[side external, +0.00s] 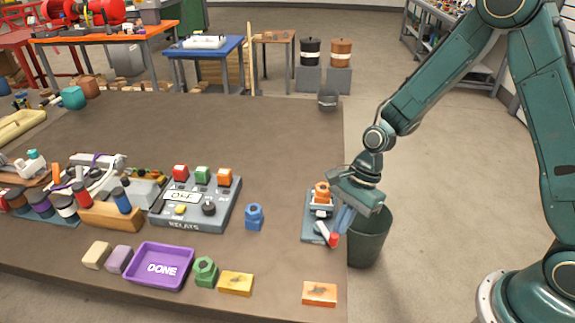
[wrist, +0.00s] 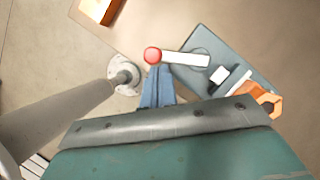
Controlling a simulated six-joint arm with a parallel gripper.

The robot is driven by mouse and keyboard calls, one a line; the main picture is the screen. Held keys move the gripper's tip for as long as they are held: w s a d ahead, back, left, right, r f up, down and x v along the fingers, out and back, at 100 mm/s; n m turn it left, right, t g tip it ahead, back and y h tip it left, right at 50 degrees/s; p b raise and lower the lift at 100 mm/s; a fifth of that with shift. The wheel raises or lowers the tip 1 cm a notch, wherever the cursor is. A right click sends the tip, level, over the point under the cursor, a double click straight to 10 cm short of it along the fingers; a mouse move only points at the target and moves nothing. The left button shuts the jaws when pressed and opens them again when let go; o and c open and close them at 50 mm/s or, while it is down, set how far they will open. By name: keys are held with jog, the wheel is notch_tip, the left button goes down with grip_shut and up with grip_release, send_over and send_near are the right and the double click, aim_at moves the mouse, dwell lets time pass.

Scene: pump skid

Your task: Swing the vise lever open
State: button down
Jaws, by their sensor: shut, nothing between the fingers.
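The vise (side external: 312,228) is a grey base plate at the right edge of the table. It also shows in the wrist view (wrist: 236,62). Its white lever (wrist: 185,59) has a red ball knob (wrist: 152,55) at its end. In the side view the knob (side external: 333,240) points toward the table's front right. An orange nut-like part (side external: 322,190) sits at the vise's back. My gripper (side external: 344,222) is shut and empty, its blue fingers pointing down by the knob. In the wrist view the fingertips (wrist: 158,70) are right beside the knob; I cannot tell whether they touch.
A dark bin (side external: 368,238) stands off the table just right of the vise. An orange block (side external: 319,293) lies in front.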

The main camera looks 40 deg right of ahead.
aim_at(331, 234)
jog(key=shift+a+m, duration=0.15)
jog(key=shift+m, duration=0.25)
jog(key=shift+a, duration=0.35)
jog(key=shift+s+a+m+t, duration=0.1)
jog(key=shift+a+m+t, duration=0.1)
jog(key=shift+m+t, duration=0.1)
jog(key=a+m, duration=0.1)
jog(key=m, duration=0.1)
jog(key=a+m+t, duration=0.1)
jog(key=m, duration=0.1)
jog(key=shift+w, duration=0.2)
jog(key=shift+w+a, duration=0.7)
jog(key=shift+a, duration=0.45)
